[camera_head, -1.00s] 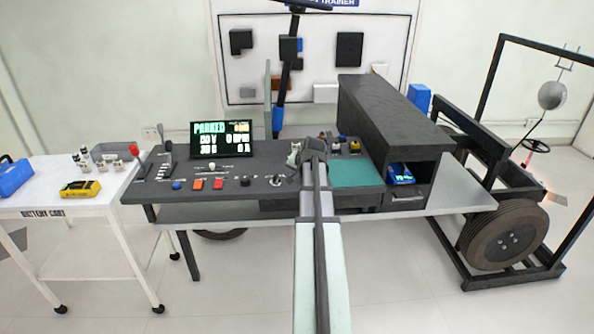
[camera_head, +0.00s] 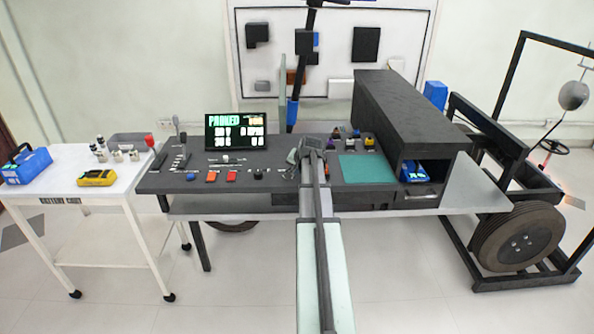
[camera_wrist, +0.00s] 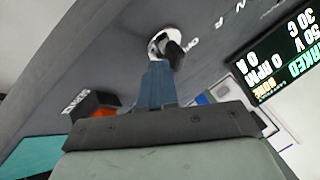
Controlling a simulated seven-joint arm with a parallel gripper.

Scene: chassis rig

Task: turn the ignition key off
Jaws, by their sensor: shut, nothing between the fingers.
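The ignition key (camera_wrist: 173,53) shows in the wrist view as a dark piece standing in a round silver switch (camera_wrist: 153,45), with white lettering on the dark panel around it. My gripper (camera_wrist: 158,68) has its blue-grey fingers together, their tips right beside the key. I cannot tell whether they touch it. Nothing shows between the fingers. In the head view, my gripper (camera_head: 294,157) is low over the console (camera_head: 270,160), and my arm hides part of that area. The key is too small there to make out its angle.
The lit display (camera_head: 236,132) reads PARKED. Red buttons (camera_head: 232,176) and a black knob (camera_head: 258,174) lie left of my gripper. A green mat (camera_head: 366,169) and a dark raised housing (camera_head: 410,110) are to the right. A white battery cart (camera_head: 75,186) stands at far left.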

